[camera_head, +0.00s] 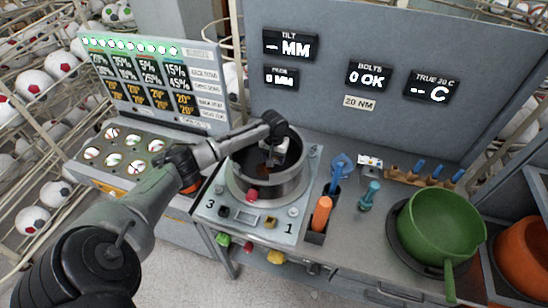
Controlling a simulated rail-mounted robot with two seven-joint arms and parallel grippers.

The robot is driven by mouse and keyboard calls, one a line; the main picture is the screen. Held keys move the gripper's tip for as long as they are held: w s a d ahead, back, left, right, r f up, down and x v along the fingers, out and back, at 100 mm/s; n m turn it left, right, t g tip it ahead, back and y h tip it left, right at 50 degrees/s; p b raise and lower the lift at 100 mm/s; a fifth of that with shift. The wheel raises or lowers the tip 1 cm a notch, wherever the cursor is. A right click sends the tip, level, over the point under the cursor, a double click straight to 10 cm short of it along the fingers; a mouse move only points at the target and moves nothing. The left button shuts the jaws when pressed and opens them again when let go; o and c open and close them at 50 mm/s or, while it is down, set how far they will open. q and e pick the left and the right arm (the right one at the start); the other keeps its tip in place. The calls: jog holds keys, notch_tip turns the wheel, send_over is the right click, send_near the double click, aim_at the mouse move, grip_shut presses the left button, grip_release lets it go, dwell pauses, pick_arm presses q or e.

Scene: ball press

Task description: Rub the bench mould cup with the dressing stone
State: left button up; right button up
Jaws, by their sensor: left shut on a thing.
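The bench mould cup (291,187) is a round, open steel cup with a dark inside, standing upright on a pale plate on the bench. My left arm reaches over its rim from the left. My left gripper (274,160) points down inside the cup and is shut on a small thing. That thing is mostly hidden by the fingers and the dark inside, so I cannot tell for sure that it is the dressing stone, or whether it touches the cup wall. A brownish patch shows low in the cup. My right gripper is not in view.
An orange-handled tool (321,213) and a blue tool (340,168) stand in holders right of the cup. A teal tool (370,194) stands further right, then a green pan (440,225). A tray of balls (115,160) is at the left. A panel with displays (367,75) rises behind.

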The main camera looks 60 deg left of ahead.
pick_arm(q)
jog(key=shift+f, duration=1.05)
dwell(0.4)
